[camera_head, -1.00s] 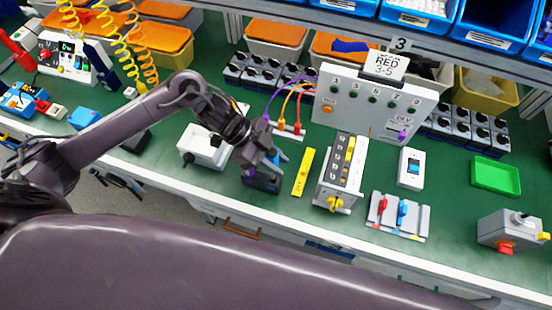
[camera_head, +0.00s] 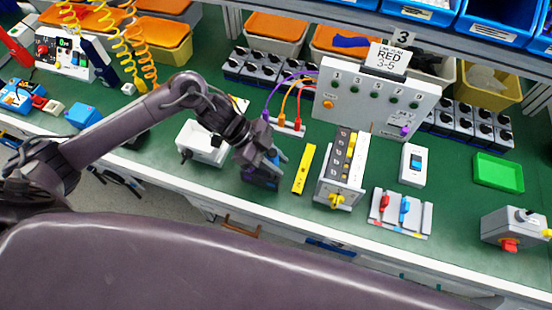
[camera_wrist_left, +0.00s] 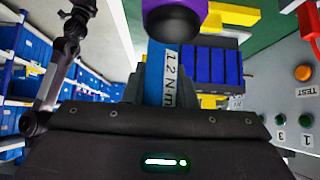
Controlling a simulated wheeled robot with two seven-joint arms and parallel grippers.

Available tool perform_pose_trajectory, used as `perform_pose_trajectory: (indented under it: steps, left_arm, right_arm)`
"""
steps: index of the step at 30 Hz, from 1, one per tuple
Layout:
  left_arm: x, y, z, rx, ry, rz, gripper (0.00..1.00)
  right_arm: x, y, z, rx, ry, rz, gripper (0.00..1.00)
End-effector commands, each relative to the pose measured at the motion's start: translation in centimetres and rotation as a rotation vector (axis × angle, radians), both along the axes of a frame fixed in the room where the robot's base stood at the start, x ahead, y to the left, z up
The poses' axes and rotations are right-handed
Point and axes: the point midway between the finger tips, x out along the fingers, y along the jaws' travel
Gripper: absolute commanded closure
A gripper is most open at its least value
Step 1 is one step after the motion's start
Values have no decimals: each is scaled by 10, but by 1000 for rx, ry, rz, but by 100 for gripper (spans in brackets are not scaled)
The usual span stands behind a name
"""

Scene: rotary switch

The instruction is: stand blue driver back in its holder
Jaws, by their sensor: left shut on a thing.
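My left gripper (camera_head: 272,164) is low over the green bench, left of the yellow strip. It is shut on the blue driver, which shows in the left wrist view as a blue body (camera_wrist_left: 156,78) with a white "1.2 N·m" label. A purple part with a dark rounded end lies at the top of that view, over the driver's far end. In the head view the gripper mostly hides the driver. A dark block sits under the fingers; I cannot tell whether it is the holder or whether the driver touches it. My right gripper is out of view.
A yellow strip (camera_head: 303,169) and a grey module with a yellow knob (camera_head: 343,172) stand just right of the gripper. A white box (camera_head: 203,143) is to its left. The numbered panel (camera_head: 350,112) with coloured leads is behind. The bench's front edge is close.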

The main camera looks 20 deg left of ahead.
Motion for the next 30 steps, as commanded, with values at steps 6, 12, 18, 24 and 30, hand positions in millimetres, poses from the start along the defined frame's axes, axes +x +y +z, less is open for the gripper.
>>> perform_pose_trajectory:
  steps: [6,12,18,24,30]
  left_arm:
    - [0,0,-8,0,0,0,100]
    - [0,0,-14,-1,0,0,100]
    - [0,0,-20,-1,0,0,100]
    - [0,0,-26,-1,0,0,100]
    - [0,0,-32,-1,0,0,100]
  right_arm:
    - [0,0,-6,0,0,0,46]
    - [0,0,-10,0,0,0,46]
    - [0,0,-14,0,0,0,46]
    - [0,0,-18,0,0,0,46]
    - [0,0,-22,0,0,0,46]
